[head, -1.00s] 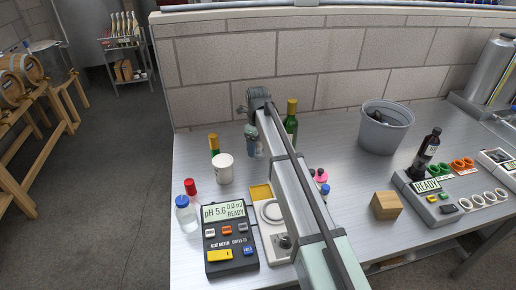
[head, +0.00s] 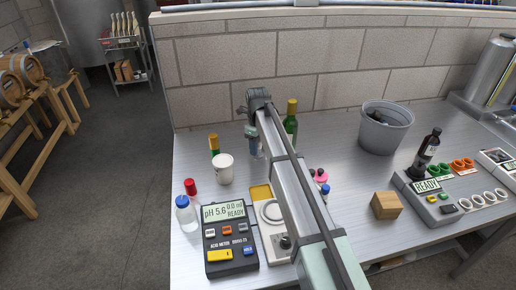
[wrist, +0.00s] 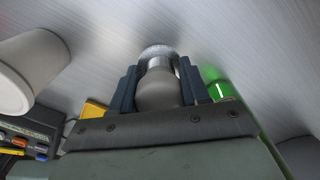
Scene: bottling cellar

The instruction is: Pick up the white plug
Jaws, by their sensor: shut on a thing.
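My gripper (wrist: 158,88) shows in the wrist view with its dark blue fingers on both sides of a pale, rounded plug (wrist: 158,92). The plug looks greyish white in the shade. A clear or shiny cylinder with a pale rim lies just beyond it; I cannot tell whether that is part of the plug or a separate glass thing. In the head view my gripper (head: 252,136) is partly hidden by my own arm, above the back left of the steel bench (head: 350,215). The plug cannot be made out clearly there.
A white cup (head: 223,169) stands just left of my gripper. A green bottle (head: 290,124) stands to the right behind my arm, a gold-capped bottle (head: 214,146) to the left.

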